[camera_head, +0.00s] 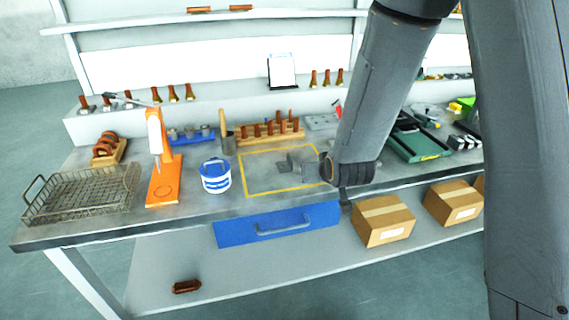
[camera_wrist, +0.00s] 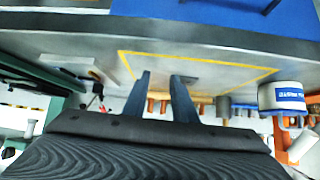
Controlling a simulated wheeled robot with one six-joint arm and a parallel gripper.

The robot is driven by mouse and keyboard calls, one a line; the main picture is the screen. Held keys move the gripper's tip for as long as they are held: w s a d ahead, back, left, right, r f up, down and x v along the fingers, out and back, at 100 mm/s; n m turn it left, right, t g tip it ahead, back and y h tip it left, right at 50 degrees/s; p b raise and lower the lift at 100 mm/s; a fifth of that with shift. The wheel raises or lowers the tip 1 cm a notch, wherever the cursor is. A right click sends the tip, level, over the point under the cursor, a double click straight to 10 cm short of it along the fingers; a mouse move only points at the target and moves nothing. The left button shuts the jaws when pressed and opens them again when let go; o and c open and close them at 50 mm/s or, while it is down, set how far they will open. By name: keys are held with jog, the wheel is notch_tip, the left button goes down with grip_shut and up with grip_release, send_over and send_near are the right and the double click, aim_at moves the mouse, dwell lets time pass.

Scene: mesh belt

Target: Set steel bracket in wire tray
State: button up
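The wire tray (camera_head: 85,195), a grey mesh basket with a handle at its left end, stands on the left end of the bench. The steel bracket (camera_head: 289,162) looks like a small dark grey angled piece lying inside the yellow outlined area on the bench. My gripper (camera_head: 308,167) is just right of it in the head view, partly hidden by my arm. In the wrist view my gripper (camera_wrist: 161,75) shows two dark fingers apart with nothing between them. A small dark shape beside the right finger, probably the bracket (camera_wrist: 190,81), is partly hidden there.
Between the tray and the yellow area (camera_head: 246,195) stand an orange stand (camera_head: 165,183) and a blue-and-white tub (camera_head: 215,177). A green case (camera_head: 418,144) lies right. A blue drawer (camera_head: 277,227) hangs under the bench front.

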aim_at(291, 175)
jog(key=w+a+t, duration=0.1)
jog(key=a, duration=0.1)
jog(key=w+a+t+y, duration=0.1)
jog(key=a, duration=0.1)
jog(key=w+a+n+t, duration=0.1)
jog(key=w+a, duration=0.1)
jog(key=shift+a+r+y+p, duration=0.25)
jog(key=shift+r+y+p, duration=0.05)
jog(key=shift+r+p, duration=0.1)
jog(key=shift+p+x, duration=0.3)
jog(key=shift+x, duration=0.8)
jog(key=shift+d+p+x, duration=0.2)
jog(key=shift+p+x, duration=0.45)
jog(key=shift+x, duration=0.65)
jog(key=shift+d+p+x, duration=0.2)
jog(key=shift+p+x, duration=0.4)
jog(key=shift+x, duration=0.75)
jog(key=shift+w, duration=0.1)
grip_shut()
